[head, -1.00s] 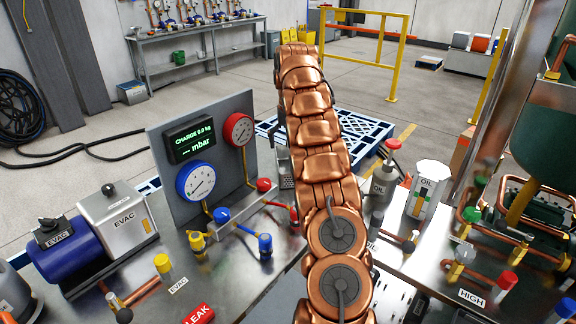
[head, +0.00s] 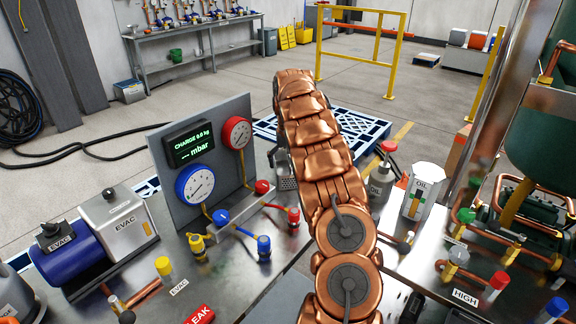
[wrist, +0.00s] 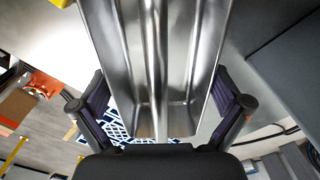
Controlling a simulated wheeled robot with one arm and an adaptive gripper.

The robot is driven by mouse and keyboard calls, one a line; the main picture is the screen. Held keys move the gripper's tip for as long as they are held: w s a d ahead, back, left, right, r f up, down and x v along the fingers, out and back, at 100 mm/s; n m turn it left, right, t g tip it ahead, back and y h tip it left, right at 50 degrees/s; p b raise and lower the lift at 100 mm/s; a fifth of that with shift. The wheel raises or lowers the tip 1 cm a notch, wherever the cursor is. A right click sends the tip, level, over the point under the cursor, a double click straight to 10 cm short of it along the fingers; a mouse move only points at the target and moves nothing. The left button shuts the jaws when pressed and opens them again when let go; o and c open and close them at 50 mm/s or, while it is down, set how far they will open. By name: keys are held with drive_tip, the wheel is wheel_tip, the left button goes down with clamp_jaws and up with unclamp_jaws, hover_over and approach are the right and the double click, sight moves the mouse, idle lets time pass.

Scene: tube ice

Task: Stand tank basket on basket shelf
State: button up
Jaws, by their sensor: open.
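A shiny silver metal piece (wrist: 178,60) with a central ridge fills the upper middle of the wrist view. It may be the tank basket, but I cannot tell for sure. My gripper (wrist: 162,108) is open, its two dark fingers on either side of the lower end of this metal; contact cannot be told. In the head view my copper arm hides the gripper. A small perforated metal part (head: 287,183) shows just left of the arm, mostly hidden, possibly the basket. I cannot make out the basket shelf.
A gauge panel (head: 237,110) and a blue EVAC pump (head: 72,252) stand left of my arm. A grey bottle (head: 381,180) and an OIL can (head: 423,190) stand close on the right. A blue-white pallet (head: 366,132) lies on the floor behind.

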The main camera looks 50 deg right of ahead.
drive_tip(key=shift+f, duration=0.4)
drive_tip(key=c, duration=1)
drive_tip(key=shift+r, duration=0.1)
drive_tip(key=shift+c, duration=0.2)
wheel_tip(320, 180, up, 8)
drive_tip(key=shift+w+b, duration=0.1)
drive_tip(key=shift+b, duration=0.55)
drive_tip(key=shift+r+p, duration=0.45)
drive_tip(key=shift+r, duration=0.5)
